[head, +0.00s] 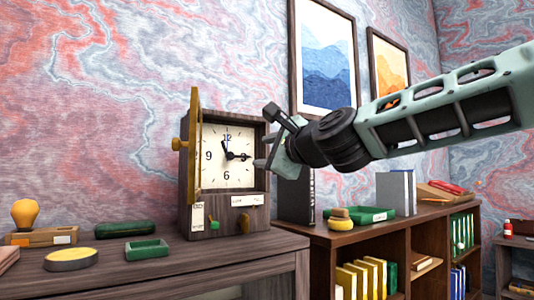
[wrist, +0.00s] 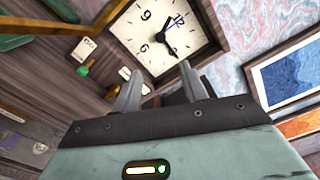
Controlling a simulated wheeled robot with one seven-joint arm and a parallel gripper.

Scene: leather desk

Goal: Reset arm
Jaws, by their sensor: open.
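My gripper (head: 262,150) is raised at the right side of a wooden clock (head: 174,212), close to its face. In the wrist view my gripper (wrist: 157,88) shows two grey fingers spread apart with nothing between them. The clock stands upright on the desk, and its white dial (head: 227,160) shows black numerals and hands. Its brass-edged door (head: 194,150) stands swung open to the left. The dial also shows in the wrist view (wrist: 150,30). Whether a fingertip touches the clock I cannot tell.
The dark desk (head: 200,262) holds a green tray (head: 147,250), a yellow round tin (head: 71,259) and a green case (head: 125,229). A bookshelf (head: 385,240) with a dark upright binder (head: 296,200) and a green tray (head: 362,216) stands right, below my arm. Framed pictures (head: 326,58) hang behind.

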